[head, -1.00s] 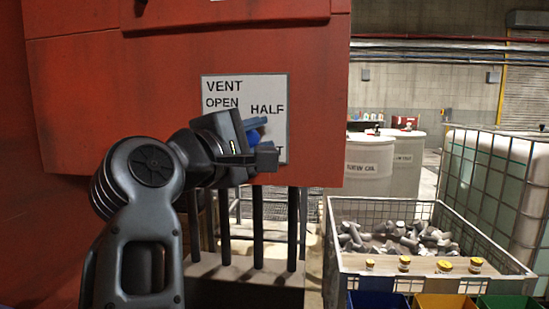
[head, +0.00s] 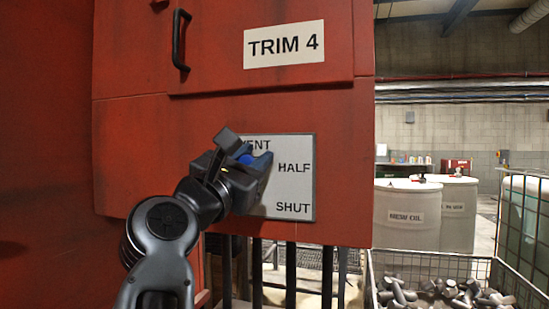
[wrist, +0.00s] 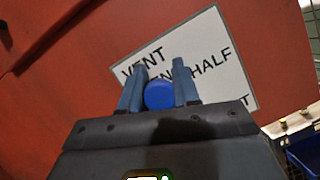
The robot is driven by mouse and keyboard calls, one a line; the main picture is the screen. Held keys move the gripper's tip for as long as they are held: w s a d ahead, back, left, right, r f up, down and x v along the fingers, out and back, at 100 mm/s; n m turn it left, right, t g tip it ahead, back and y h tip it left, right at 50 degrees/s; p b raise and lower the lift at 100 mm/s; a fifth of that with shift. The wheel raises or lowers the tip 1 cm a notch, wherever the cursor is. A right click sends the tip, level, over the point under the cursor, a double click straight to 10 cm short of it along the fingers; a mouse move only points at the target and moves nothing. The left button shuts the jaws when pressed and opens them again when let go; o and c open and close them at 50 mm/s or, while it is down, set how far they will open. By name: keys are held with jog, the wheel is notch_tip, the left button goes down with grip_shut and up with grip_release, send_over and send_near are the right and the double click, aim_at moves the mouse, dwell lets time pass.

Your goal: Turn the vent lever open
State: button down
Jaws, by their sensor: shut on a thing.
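The vent lever shows as a blue knob (head: 247,158) in front of the white sign (head: 306,190) on the red housing. In the wrist view the blue knob (wrist: 160,95) sits between the two fingers of my gripper (wrist: 160,88). My gripper (head: 246,155) is shut on it. In the head view the knob is left of the word HALF and above SHUT, about where my gripper covers the word OPEN. The wrist view shows part of OPEN just beyond the knob. The rest of the lever and its pivot are hidden.
A black handle (head: 180,40) and a TRIM 4 plate (head: 285,45) are above the sign. Dark vertical bars (head: 291,275) stand below the housing. A wire crate (head: 430,265) of metal parts and white drums (head: 408,213) are to the right.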

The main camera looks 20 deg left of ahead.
jog(key=shift+a+r+n+t+y+p, duration=0.15)
jog(key=shift+a+n+y+p, duration=0.65)
jog(key=shift+n+p, duration=0.55)
jog(key=shift+a+r+n+t+y+p, duration=0.15)
jog(key=shift+a+n+y+p, duration=0.75)
jog(key=shift+n, duration=0.75)
jog(key=c, duration=0.8)
grip_release()
jog(key=b+v, duration=0.1)
jog(key=v, duration=0.6)
jog(key=shift+s+f, duration=0.25)
jog(key=shift+s, duration=0.1)
